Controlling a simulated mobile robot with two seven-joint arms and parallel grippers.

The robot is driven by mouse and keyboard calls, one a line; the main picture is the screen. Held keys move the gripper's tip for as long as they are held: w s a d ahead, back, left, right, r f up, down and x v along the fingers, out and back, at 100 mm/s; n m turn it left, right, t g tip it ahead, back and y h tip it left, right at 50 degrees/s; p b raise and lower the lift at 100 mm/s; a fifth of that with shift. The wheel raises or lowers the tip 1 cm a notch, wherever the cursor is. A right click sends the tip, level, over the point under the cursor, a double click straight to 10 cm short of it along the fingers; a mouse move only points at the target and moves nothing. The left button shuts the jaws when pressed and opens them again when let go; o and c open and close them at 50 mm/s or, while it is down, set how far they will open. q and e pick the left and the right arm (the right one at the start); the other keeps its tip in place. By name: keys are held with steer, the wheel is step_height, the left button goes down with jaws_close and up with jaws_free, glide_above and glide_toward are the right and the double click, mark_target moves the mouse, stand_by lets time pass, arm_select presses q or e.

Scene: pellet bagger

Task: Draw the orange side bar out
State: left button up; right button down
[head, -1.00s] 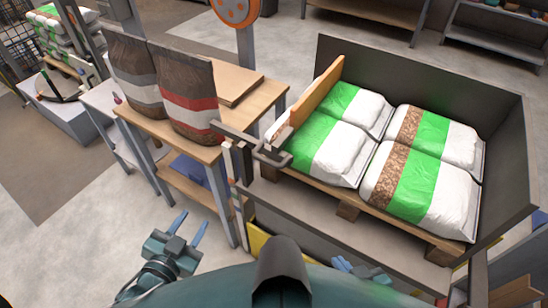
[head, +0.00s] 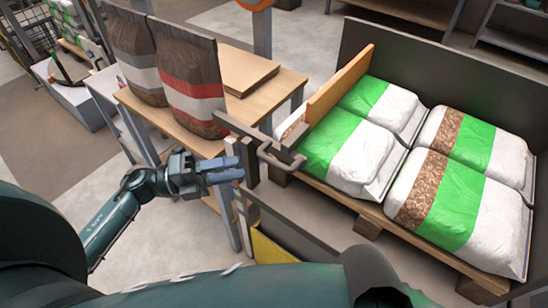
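The orange side bar (head: 340,83) stands on edge along the left side of the pallet, beside the white and green bags. A grey bracket with a loop handle (head: 282,163) is at its near end; I cannot tell how they join. My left gripper (head: 240,168) is to the left of the handle, apart from it in the picture. Its two blue fingers point right, look slightly spread, and have nothing visible between them. My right gripper is not in view.
Several filled bags (head: 436,190) lie on a wooden pallet (head: 370,222) with dark walls (head: 440,75) around its far sides. A wooden table (head: 285,85) with brown sacks (head: 190,80) stands at left. Grey posts and a yellow panel (head: 270,248) are below the handle.

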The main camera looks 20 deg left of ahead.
mark_target(271, 159)
arm_select(q)
steer(key=p+x, duration=0.1)
steer(key=x, duration=0.8)
steer(key=shift+c, duration=0.6)
jaws_close()
steer(key=shift+a, duration=0.1)
